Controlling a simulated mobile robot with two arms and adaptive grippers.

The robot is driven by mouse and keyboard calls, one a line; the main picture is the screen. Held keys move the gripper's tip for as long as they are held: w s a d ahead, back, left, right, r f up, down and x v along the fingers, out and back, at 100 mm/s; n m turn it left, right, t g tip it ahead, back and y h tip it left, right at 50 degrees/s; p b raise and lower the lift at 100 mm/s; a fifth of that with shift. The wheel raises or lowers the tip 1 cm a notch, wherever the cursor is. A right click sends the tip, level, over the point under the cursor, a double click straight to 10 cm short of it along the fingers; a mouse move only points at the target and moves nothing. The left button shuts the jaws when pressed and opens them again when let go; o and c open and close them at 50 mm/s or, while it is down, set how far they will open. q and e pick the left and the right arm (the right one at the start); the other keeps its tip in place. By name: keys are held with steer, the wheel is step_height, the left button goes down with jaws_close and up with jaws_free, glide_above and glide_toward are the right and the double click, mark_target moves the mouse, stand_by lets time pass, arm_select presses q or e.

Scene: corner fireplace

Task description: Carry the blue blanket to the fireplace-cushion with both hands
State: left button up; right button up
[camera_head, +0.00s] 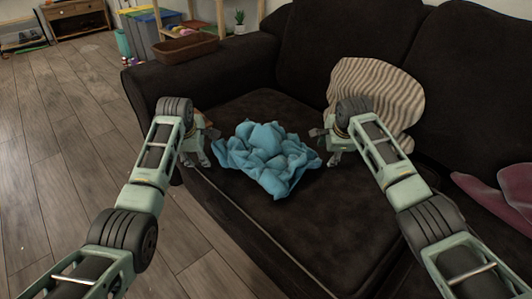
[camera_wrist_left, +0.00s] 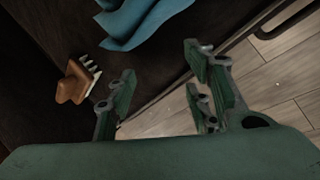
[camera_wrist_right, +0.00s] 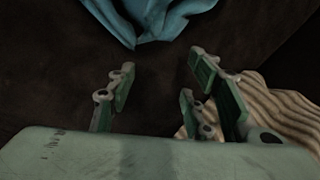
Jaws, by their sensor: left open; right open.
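The blue blanket (camera_head: 265,158) lies crumpled on the dark sofa seat between my two grippers. My left gripper (camera_head: 203,157) is open at the blanket's left side, near the front edge of the seat. In the left wrist view the blanket (camera_wrist_left: 140,20) lies beyond the open, empty fingers (camera_wrist_left: 160,75). My right gripper (camera_head: 328,146) is open at the blanket's right side. In the right wrist view the blanket (camera_wrist_right: 155,18) is also beyond the open, empty fingers (camera_wrist_right: 160,72). I cannot make out a fireplace or its cushion in these views.
A beige striped cushion (camera_head: 385,95) leans on the sofa back behind my right gripper. A pink cloth (camera_head: 500,192) lies at the right. A small brown object with pale prongs (camera_wrist_left: 73,84) is near my left gripper. Wooden floor (camera_head: 60,130) is open at left.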

arm_select(q)
steer(key=shift+w+f, duration=0.2)
steer(key=shift+f, duration=0.25)
arm_select(e)
steer(key=shift+w+f, duration=0.25)
steer(key=shift+f, duration=0.15)
arm_select(q)
steer(key=shift+d, duration=0.75)
arm_select(e)
steer(key=shift+a, duration=0.75)
